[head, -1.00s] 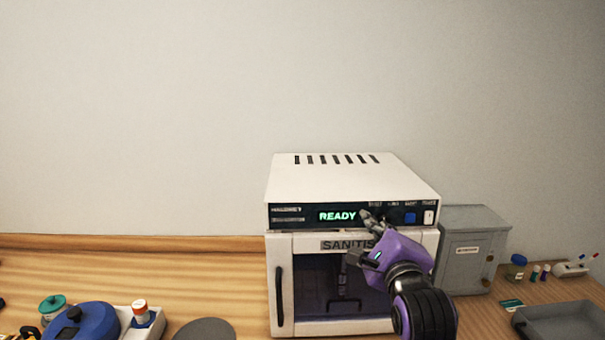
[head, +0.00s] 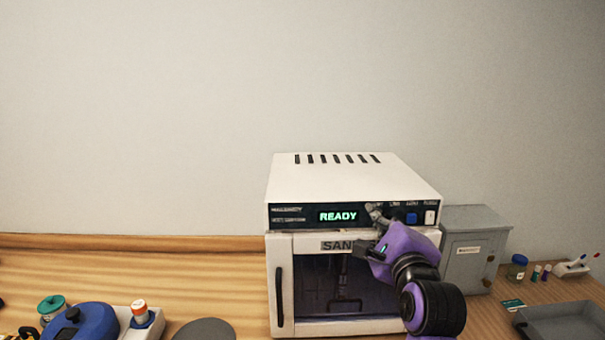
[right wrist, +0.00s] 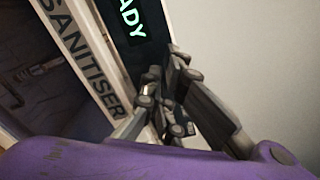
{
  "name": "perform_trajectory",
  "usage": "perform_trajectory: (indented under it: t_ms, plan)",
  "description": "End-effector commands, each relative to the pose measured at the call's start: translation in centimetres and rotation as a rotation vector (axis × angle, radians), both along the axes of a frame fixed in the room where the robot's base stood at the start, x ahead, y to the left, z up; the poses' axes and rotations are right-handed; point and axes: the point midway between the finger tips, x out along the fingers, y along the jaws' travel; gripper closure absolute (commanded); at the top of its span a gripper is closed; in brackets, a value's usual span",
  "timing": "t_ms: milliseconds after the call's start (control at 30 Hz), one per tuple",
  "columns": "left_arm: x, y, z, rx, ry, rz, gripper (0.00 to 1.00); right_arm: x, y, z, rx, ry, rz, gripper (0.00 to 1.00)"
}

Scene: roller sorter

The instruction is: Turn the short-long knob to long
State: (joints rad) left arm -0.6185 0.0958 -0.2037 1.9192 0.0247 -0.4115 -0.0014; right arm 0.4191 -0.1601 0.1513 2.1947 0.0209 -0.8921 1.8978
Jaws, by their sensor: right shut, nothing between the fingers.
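The white sanitiser box (head: 350,180) stands on the wooden counter, with a dark control panel across its front top. Its display (head: 338,216) reads READY in green. My right gripper (head: 375,212) is shut at the panel, just right of the display, with nothing visible between its fingers. A blue button (head: 411,218) and a white switch (head: 430,217) show right of the gripper. In the right wrist view the fingers (right wrist: 165,100) are close to the panel beside the display (right wrist: 130,18); contact cannot be told. My left gripper is not in view.
The sanitiser's glass door (head: 320,280) has a dark handle at left. A grey cabinet (head: 470,250) stands close on the right, with a grey tray (head: 560,322) in front. The wall behind is bare.

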Motion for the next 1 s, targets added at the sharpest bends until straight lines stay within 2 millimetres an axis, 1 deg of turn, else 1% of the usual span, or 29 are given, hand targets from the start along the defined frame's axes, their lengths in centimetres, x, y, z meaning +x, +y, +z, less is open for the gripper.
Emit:
perform_trajectory:
  t_ms: [33, 200, 600, 1000]
  plan:
    - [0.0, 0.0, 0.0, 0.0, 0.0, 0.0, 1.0, 0.0, -0.3, 0.1, 0.0, -0.001, -0.005, 1.0]
    - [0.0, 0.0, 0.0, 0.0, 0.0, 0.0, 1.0, 0.0, -0.5, 0.3, -0.001, -0.002, -0.006, 1.0]
    - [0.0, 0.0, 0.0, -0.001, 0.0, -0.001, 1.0, -0.1, -0.7, 0.3, -0.003, -0.002, -0.008, 1.0]
    - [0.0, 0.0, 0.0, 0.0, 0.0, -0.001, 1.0, -0.3, -0.1, 1.1, -0.001, -0.004, -0.006, 1.0]
